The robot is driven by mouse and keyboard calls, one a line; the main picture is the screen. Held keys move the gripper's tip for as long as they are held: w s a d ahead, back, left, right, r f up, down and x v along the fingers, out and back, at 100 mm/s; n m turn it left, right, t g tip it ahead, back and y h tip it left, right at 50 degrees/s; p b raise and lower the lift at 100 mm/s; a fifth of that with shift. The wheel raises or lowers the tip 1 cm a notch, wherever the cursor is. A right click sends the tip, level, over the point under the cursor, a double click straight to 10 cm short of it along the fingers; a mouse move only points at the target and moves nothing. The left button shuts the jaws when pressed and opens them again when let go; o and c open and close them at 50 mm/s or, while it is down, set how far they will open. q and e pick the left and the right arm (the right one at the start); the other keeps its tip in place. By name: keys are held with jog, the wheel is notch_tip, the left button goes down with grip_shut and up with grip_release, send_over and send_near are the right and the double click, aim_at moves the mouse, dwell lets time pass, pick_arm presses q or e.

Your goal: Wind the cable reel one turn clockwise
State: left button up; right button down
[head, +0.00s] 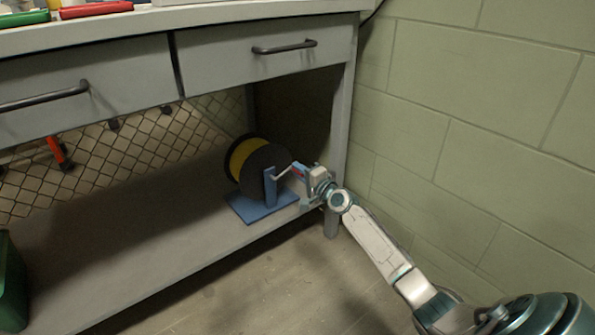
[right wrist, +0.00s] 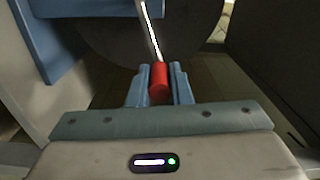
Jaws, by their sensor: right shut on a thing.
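The cable reel (head: 262,163) has dark round sides and yellow cable wound between them. It stands on a blue base (head: 245,209) with a blue upright, on the low shelf under the bench. A thin metal crank runs from the reel to a red handle (right wrist: 159,82). My right gripper (right wrist: 159,88) is shut on the red handle, with a finger on each side of it. In the head view my right gripper (head: 300,173) is at the right side of the reel, and the handle is mostly hidden there. My left gripper is not in view.
The grey shelf (head: 130,250) is clear left of the reel, with a green bin (head: 10,290) at its far left. Drawers with dark handles (head: 285,47) hang above. A bench leg (head: 341,120) and a block wall (head: 480,120) stand close on the right.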

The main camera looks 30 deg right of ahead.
jog(key=shift+d+f+m+b, duration=0.1)
jog(key=shift+f+m+b, duration=0.1)
jog(key=shift+f+m, duration=0.55)
jog(key=shift+d+f+m+b, duration=0.15)
jog(key=shift+f+m, duration=0.25)
jog(key=shift+m, duration=0.65)
jog(key=shift+a, duration=0.1)
jog(key=c, duration=1.3)
grip_release()
jog(key=shift+s+d+p, duration=0.15)
jog(key=shift+s+p, duration=0.15)
jog(key=shift+s, duration=1.5)
jog(key=shift+s+d+p, duration=0.15)
jog(key=shift+s+p, duration=0.15)
jog(key=shift+s, duration=1.5)
jog(key=shift+s+d+p, duration=0.15)
jog(key=shift+s+p, duration=0.15)
jog(key=shift+s, duration=1.5)
